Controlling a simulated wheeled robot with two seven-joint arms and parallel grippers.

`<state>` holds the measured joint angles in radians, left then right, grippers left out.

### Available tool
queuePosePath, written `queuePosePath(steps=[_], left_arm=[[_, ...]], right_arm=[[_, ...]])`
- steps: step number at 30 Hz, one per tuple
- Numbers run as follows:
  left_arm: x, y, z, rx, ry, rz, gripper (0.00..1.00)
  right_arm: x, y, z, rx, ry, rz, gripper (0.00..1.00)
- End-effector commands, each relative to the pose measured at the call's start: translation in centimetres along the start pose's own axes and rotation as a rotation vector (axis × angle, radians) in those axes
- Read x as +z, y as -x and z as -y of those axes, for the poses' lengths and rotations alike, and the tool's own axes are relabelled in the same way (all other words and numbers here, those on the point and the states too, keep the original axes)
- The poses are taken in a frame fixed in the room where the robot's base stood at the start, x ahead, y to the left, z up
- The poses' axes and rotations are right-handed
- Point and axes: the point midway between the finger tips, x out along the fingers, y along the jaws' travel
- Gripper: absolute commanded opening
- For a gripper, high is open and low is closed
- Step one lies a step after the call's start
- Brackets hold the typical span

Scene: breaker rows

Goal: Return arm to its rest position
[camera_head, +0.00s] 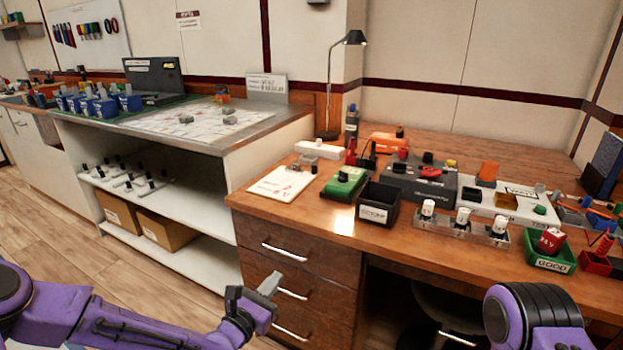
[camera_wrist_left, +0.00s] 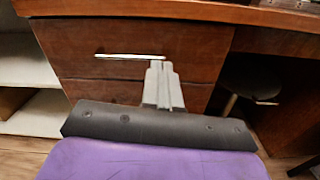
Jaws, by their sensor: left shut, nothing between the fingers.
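My left arm comes in from the lower left in the head view. Its gripper (camera_head: 270,284) is shut and empty, in front of the drawers of the wooden desk (camera_head: 305,227) and below the desktop. The left wrist view also shows the shut gripper (camera_wrist_left: 161,84), with the fingers together and a drawer front behind them. A purple and black part of my right arm (camera_head: 535,320) shows at the lower right of the head view. My right gripper is not in view.
The desktop holds a black bin (camera_head: 377,203), a green device (camera_head: 344,184), a rail with white-capped parts (camera_head: 462,222) and a green tray (camera_head: 550,255). A white shelf unit (camera_head: 200,200) stands left. A stool (camera_head: 447,310) is under the desk. Floor at left is clear.

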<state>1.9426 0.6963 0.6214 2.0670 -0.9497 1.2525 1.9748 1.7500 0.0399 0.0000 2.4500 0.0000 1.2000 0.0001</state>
Motion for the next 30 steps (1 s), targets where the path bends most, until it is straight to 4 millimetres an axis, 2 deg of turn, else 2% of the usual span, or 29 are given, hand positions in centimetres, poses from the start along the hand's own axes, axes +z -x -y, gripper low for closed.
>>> queuePosePath(steps=[2, 3, 5, 7, 8, 9, 11, 12, 16, 21, 25, 26, 27, 30], left_arm=[[-0.7, 0.2, -0.2, 0.015, -0.183, -0.038, 0.0], [-1.9, 0.8, -0.2, 0.019, -0.307, -0.088, 0.0], [-4.7, 2.3, 0.5, -0.013, -0.518, -0.196, 0.0], [-9.0, 5.2, 2.0, -0.108, -0.774, -0.343, 0.0], [-11.0, 6.8, 2.8, -0.169, -0.886, -0.408, 0.0], [-13.7, 9.3, 3.6, -0.263, -1.031, -0.492, 0.0], [-17.3, 13.3, 4.5, -0.42, -1.228, -0.603, 0.0], [-19.2, 16.1, 4.8, -0.53, -1.341, -0.666, 0.0], [-23.5, 24.6, 4.7, -0.863, -1.608, -0.814, 0.0], [-25.7, 33.6, 2.9, -1.206, -1.784, -0.954, 0.0], [-26.0, 39.5, 0.7, -1.396, -1.854, -1.049, 0.0], [-26.2, 40.1, 0.6, -1.434, -1.884, -1.037, 0.0], [-23.8, 39.9, 0.5, -1.426, -1.874, -1.035, 0.0], [-20.8, 39.8, 0.1, -1.419, -1.868, -1.037, 0.0]], right_arm=[[0.0, 0.0, 0.0, 0.0, 0.0, 0.0, 0.43], [0.0, 0.0, 0.0, 0.0, 0.0, 0.0, 0.43], [0.0, 0.0, 0.0, 0.0, 0.0, 0.0, 0.43], [0.0, 0.0, 0.0, 0.0, 0.0, 0.0, 0.43], [0.0, 0.0, 0.0, 0.0, 0.0, 0.0, 0.43], [0.0, 0.0, 0.0, 0.0, 0.0, 0.0, 0.43], [0.0, 0.0, 0.0, 0.0, 0.0, 0.0, 0.43], [0.0, 0.0, 0.0, 0.0, 0.0, 0.0, 0.43], [0.0, 0.0, 0.0, 0.0, 0.0, 0.0, 0.43], [0.0, 0.0, 0.0, 0.0, 0.0, 0.0, 0.43], [0.0, 0.0, 0.0, 0.0, 0.0, 0.0, 0.43], [0.0, 0.0, 0.0, 0.0, 0.0, 0.0, 0.43], [-0.9, 2.2, -0.2, 0.0, 0.0, 0.001, 0.43], [-2.1, 5.1, -0.5, 0.0, 0.0, -0.001, 0.43]])
